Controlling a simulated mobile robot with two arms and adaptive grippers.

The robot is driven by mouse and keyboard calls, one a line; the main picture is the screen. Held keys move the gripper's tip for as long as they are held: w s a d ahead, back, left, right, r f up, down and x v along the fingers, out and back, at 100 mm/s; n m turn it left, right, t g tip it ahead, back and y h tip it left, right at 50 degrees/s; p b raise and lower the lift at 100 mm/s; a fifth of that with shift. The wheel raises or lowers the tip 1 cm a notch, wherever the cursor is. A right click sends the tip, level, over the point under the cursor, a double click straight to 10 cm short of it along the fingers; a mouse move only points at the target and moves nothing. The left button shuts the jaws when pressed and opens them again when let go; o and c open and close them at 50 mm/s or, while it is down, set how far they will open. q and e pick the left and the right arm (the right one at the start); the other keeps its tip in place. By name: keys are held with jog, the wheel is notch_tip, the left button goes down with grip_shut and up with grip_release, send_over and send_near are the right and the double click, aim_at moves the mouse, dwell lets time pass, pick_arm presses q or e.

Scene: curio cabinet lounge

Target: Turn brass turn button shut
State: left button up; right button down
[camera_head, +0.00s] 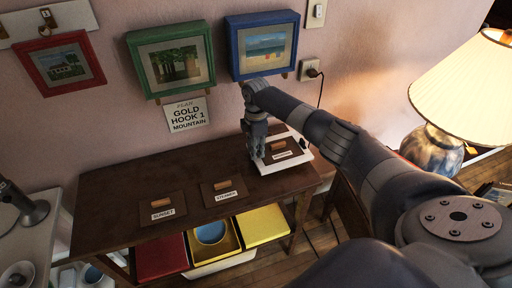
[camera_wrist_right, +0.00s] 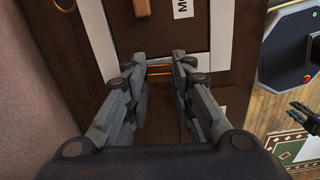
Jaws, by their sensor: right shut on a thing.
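My right gripper (camera_head: 256,150) reaches down to the left edge of the rightmost dark wooden panel (camera_head: 291,148), which has a white border, on the brown table. In the right wrist view my right gripper (camera_wrist_right: 160,66) is shut on a small brass piece (camera_wrist_right: 160,73), seemingly the brass turn button, between its fingertips. The fingers partly hide it, so I cannot tell how it is turned. A dark jointed shape that looks like my left gripper (camera_wrist_right: 301,121) shows at the right edge of the wrist view; its jaws are unclear.
The brown table (camera_head: 110,205) carries two more labelled panels, one marked SUNSET (camera_head: 162,208) and another (camera_head: 222,191) beside it. Framed pictures, red (camera_head: 68,63), green (camera_head: 172,60) and blue (camera_head: 263,47), hang behind. A lit lamp (camera_head: 470,85) stands at right.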

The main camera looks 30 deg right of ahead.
jog(key=m+p, duration=0.2)
jog(key=m, duration=0.1)
jog(key=shift+r, duration=0.2)
jog(key=m+p, duration=0.3)
jog(key=m, duration=0.2)
jog(key=shift+s+d+m, duration=0.1)
jog(key=shift+s+m, duration=0.05)
jog(key=shift+m, duration=0.15)
jog(key=m+p, duration=0.2)
jog(key=m, duration=0.2)
jog(key=shift+s+d+f, duration=0.1)
jog(key=shift+s, duration=0.05)
jog(key=shift+m+p, duration=0.9)
jog(key=shift+m, duration=1.2)
jog(key=c, duration=1.4)
grip_release()
jog(key=shift+s, duration=0.1)
jog(key=shift+o, duration=0.2)
